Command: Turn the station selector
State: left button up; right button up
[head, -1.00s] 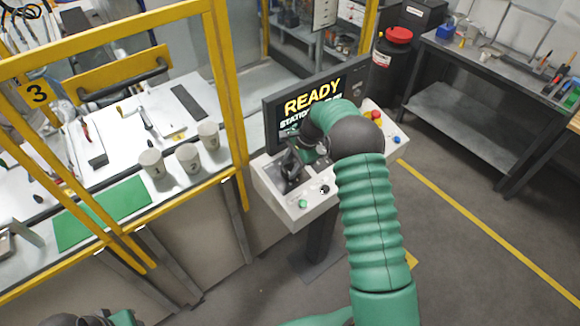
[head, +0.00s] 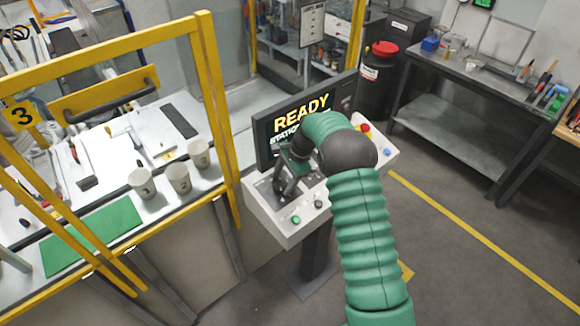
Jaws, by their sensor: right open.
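The control console (head: 278,231) stands in the middle, with a pale sloped panel and a dark screen (head: 301,112) reading READY. On its panel are a green button (head: 296,220) and a small dark round knob (head: 318,204). I cannot tell whether this knob is the station selector; my arm and gripper hide part of the panel. My right gripper (head: 281,188) is open, with its dark fingers pointing down over the left part of the panel, left of the knob. Whether it touches anything there is unclear. My left gripper is out of view.
A yellow frame (head: 213,100) fences the left bench, which holds several cups, including one numbered 2 (head: 179,179), and a green mat (head: 92,240). The floor (head: 470,270) at right is clear.

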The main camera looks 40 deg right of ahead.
jog(key=b+v, duration=0.2)
jog(key=v, duration=1.3)
jog(key=shift+r, duration=0.1)
